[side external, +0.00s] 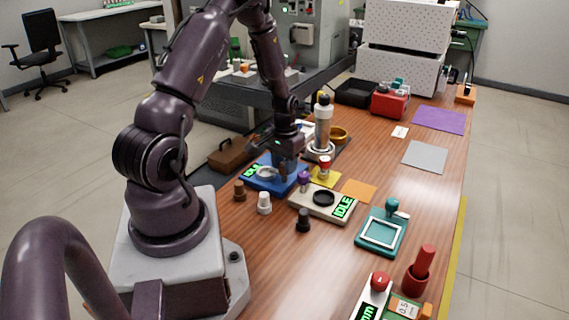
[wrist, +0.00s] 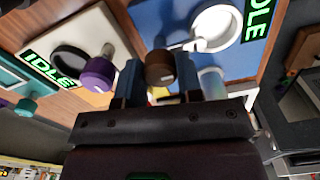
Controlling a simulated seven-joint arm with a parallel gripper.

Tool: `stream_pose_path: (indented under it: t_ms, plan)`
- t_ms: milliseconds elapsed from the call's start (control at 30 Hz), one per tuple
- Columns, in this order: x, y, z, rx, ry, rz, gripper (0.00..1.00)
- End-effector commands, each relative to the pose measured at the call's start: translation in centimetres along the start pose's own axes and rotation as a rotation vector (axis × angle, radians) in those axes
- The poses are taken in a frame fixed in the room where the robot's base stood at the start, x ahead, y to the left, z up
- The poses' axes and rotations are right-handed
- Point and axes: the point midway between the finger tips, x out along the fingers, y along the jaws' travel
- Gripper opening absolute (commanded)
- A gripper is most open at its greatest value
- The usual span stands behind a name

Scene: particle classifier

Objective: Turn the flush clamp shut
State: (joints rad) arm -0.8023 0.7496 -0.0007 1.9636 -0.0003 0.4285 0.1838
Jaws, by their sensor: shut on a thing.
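My gripper (side external: 284,170) is low over the right side of the blue IDLE station (side external: 257,183). In the wrist view my two blue fingers (wrist: 160,84) are shut on a dark brown round knob (wrist: 159,67), at the edge of the blue station (wrist: 170,17). This knob appears to be the flush clamp, but no label on it is readable. A white ring with a short lever (wrist: 212,28) sits on the blue station beyond the knob. In the side view my gripper hides the held knob.
The cream IDLE station (side external: 318,203) with a purple knob (side external: 304,178) stands close to the right of my gripper. Brown, white and black small pieces (side external: 264,203) stand in front. A teal station (side external: 382,234) is farther right.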

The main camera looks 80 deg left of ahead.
Motion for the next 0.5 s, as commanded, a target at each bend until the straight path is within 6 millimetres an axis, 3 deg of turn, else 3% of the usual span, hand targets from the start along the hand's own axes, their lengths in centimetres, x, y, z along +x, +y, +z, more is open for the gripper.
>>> stream_pose_path:
  t_ms: [333,367,433,500]
  plan:
    - [-0.11,-0.02,-0.02,0.009,0.000,-0.001,0.10]
    - [-0.11,-0.02,-0.02,0.009,0.000,-0.001,0.38]
    - [-0.11,-0.02,-0.03,0.008,0.001,-0.001,0.54]
    - [-0.08,-0.01,-0.02,0.007,0.000,-0.001,0.59]
